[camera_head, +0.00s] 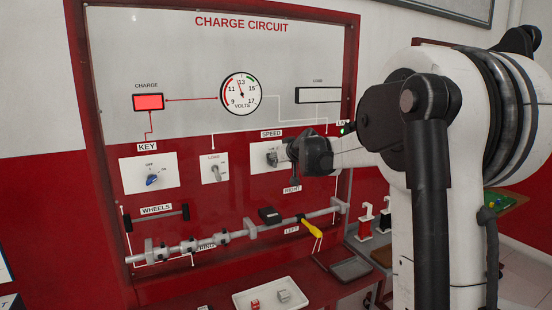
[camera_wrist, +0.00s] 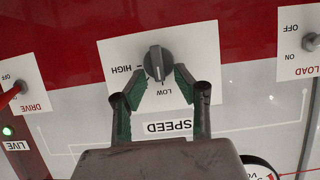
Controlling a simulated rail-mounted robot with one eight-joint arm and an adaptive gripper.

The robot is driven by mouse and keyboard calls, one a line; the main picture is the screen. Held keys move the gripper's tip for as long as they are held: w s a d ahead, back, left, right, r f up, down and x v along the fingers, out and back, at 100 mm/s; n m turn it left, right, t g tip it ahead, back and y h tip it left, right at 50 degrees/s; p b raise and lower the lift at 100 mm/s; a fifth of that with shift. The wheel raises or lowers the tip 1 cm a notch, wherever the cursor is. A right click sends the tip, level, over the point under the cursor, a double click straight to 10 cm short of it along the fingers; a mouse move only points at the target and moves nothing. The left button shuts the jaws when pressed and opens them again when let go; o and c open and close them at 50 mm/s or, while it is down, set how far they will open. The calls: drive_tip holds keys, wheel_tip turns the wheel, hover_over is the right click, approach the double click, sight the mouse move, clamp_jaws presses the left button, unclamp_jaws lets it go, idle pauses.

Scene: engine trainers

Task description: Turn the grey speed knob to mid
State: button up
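The grey speed knob (camera_wrist: 157,61) sits on a white plate (camera_wrist: 115,50) marked HIGH, LOW and SPEED, which shows upside down in the wrist view. The knob's ridge runs about up and down in that picture; a light mark shows on it, but I cannot tell its exact setting. My gripper (camera_wrist: 160,73) is open, with one green-padded finger on each side of the knob's lower part. The fingertips are very close to it; I cannot tell whether they touch. In the head view, my gripper (camera_head: 293,155) covers part of the speed plate (camera_head: 258,158).
The LOAD switch (camera_wrist: 311,42) and the red-levered DRIVE switch (camera_wrist: 12,94) flank the plate in the wrist view. The head view shows the blue key switch (camera_head: 152,179), volt gauge (camera_head: 241,93), lit red CHARGE lamp (camera_head: 148,102) and a shaft (camera_head: 240,233) below.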

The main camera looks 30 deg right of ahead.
clamp_jaws()
idle(0.5)
drive_tip(key=shift+d+f+m+t+y+b, duration=0.1)
drive_tip(key=shift+d+m+y+b, duration=0.2)
drive_tip(key=shift+m+y, duration=0.55)
drive_tip(key=shift+d+f+m+t+y+b, duration=0.15)
drive_tip(key=shift+m+y+b, duration=0.3)
drive_tip(key=shift+m, duration=0.7)
drive_tip(key=shift+d+f+m+t+y+b, duration=0.1)
drive_tip(key=shift+d+m+y+b, duration=0.15)
drive_tip(key=shift+m+y, duration=0.6)
drive_tip(key=shift+m, duration=0.25)
